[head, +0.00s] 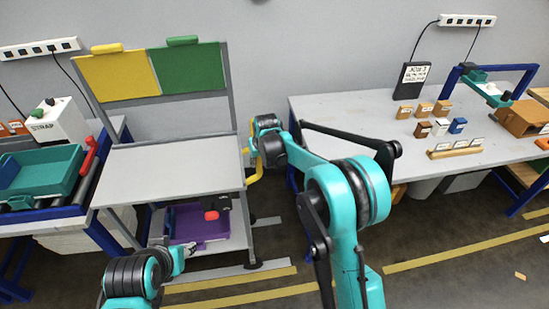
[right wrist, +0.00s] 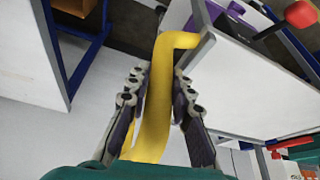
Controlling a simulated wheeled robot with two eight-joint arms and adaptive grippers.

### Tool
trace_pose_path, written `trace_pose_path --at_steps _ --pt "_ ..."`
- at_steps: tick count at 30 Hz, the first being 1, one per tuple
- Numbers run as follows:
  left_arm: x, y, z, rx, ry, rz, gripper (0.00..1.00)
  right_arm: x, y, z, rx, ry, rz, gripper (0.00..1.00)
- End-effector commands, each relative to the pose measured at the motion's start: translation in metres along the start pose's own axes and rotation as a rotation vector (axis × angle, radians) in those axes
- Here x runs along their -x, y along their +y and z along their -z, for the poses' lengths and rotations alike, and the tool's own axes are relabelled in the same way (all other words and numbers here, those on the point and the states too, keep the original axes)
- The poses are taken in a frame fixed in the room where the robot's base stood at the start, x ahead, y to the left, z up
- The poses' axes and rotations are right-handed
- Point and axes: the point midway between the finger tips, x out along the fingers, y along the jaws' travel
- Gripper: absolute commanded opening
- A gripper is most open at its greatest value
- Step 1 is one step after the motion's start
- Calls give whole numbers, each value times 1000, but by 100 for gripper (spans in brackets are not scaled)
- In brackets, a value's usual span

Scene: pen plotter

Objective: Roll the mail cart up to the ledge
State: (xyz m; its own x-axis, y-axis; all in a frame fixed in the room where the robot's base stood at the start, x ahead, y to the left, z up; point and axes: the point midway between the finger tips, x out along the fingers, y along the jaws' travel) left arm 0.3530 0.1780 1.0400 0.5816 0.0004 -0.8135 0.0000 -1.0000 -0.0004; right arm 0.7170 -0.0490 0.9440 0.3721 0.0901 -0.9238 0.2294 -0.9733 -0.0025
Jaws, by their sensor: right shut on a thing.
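The mail cart (head: 165,172) is a grey cart with a flat top, a lower shelf and upright posts carrying a yellow panel (head: 118,76) and a green panel (head: 187,71). A yellow bar handle (right wrist: 156,90) runs along its right side. My right gripper (head: 252,158) is at that side. In the right wrist view, my right gripper (right wrist: 156,100) has its fingers on both sides of the handle, shut on it. My left gripper (head: 182,258) is low in front of the cart, apart from the handle; its fingers are too small to read. I cannot tell which edge is the ledge.
A purple tray (head: 200,226) is on the cart's lower shelf. A blue-framed bench with a teal tray (head: 40,172) stands close on the left. A grey table (head: 335,112) with small boxes stands right. Yellow tape (head: 460,250) and grey strips mark the dark floor.

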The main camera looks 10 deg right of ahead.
Motion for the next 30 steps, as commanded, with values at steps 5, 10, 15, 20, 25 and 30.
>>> trace_pose_path --at_steps 5,10,15,20,25,30 --pt "1 0 1 0 0 0 40 -2 -22 3 1 -3 2 0" --pt "1 0 1 0 0 0 40 -3 -29 4 0 -3 0 0" --pt "1 0 1 0 0 0 40 -3 -32 5 0 -2 2 0" --pt "1 0 1 0 0 0 40 -3 -32 5 0 -2 4 0" --pt "1 0 1 0 0 0 40 -3 -32 5 0 -1 4 43" --pt "2 0 1 0 0 0 40 -3 -31 5 0 -1 2 43"
